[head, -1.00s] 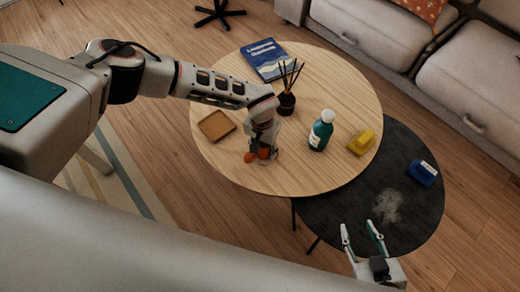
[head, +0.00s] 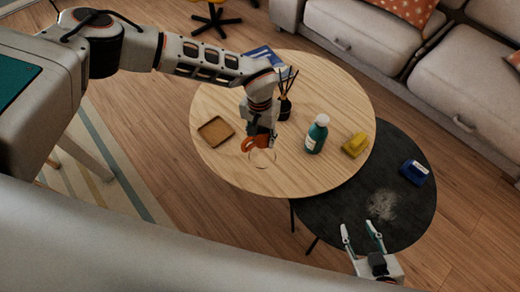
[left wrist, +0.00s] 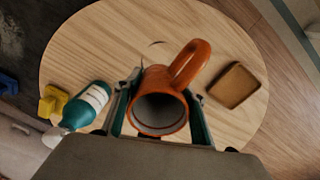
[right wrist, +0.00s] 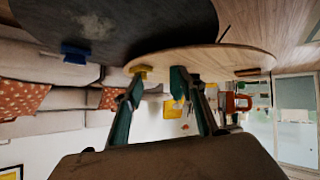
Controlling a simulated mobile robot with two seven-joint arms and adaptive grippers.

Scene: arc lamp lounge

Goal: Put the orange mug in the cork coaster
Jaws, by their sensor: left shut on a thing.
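The orange mug (head: 249,144) is held by my left gripper (head: 262,136) and appears raised a little above the round wooden table. In the left wrist view the mug (left wrist: 162,104) sits between the two fingers, its opening towards the camera and its handle pointing up and right. The cork coaster (head: 216,131) is a square, brown, rimmed piece lying empty on the table, left of the mug. It also shows in the left wrist view (left wrist: 234,86), right of the mug. My right gripper (head: 361,232) is open and empty near the dark table's front edge.
On the wooden table (head: 235,172) stand a teal bottle (head: 317,134), a reed diffuser (head: 284,107), a yellow object (head: 355,145) and a blue book (head: 262,54). A blue object (head: 414,172) lies on the lower dark table (head: 335,222). Bare wood lies between mug and coaster.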

